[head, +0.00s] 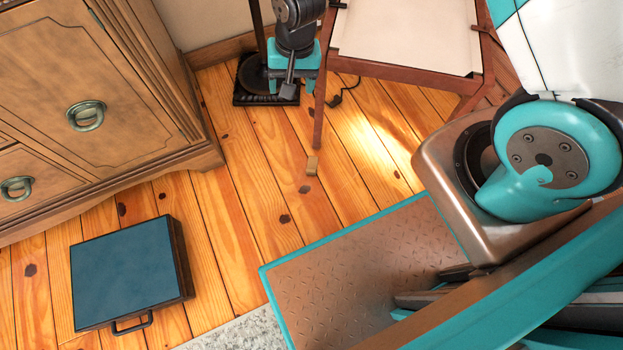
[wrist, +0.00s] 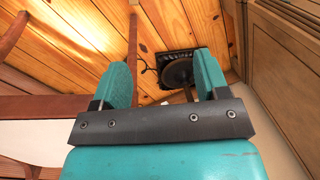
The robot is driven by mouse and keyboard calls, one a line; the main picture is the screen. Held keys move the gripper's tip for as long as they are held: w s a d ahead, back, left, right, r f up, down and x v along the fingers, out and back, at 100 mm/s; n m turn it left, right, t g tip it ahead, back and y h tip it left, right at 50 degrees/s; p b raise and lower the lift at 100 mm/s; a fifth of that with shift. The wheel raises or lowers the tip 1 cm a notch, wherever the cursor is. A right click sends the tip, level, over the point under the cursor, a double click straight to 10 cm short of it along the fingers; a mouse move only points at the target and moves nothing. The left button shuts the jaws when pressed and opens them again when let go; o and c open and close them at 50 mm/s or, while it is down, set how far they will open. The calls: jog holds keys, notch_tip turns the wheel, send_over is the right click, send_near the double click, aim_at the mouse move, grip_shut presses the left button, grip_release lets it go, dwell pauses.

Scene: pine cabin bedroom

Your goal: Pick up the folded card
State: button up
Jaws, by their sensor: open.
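A black lamp base (head: 245,93) stands behind my gripper, and shows in the wrist view (wrist: 180,70). A wooden chair (head: 400,68) is to the right, a wooden cabinet (head: 95,80) to the left. A blue-topped case (head: 125,270) and grey rug (head: 245,332) lie in front. Floor between is clear.

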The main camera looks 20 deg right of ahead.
jog(key=s+d+f+m+h+b, duration=0.15)
jog(key=f+b, duration=0.35)
jog(key=f, duration=0.9)
jog(key=d+f+m+b, duration=0.15)
jog(key=f+b, duration=0.35)
jog(key=f, duration=0.9)
jog(key=b, duration=0.7)
send_over(311, 171)
notch_tip(311, 171, down, 11)
jog(key=shift+w, duration=0.15)
notch_tip(311, 171, down, 6)
jog(key=b, duration=0.5)
jog(key=shift+r, duration=0.25)
jog(key=c, duration=1)
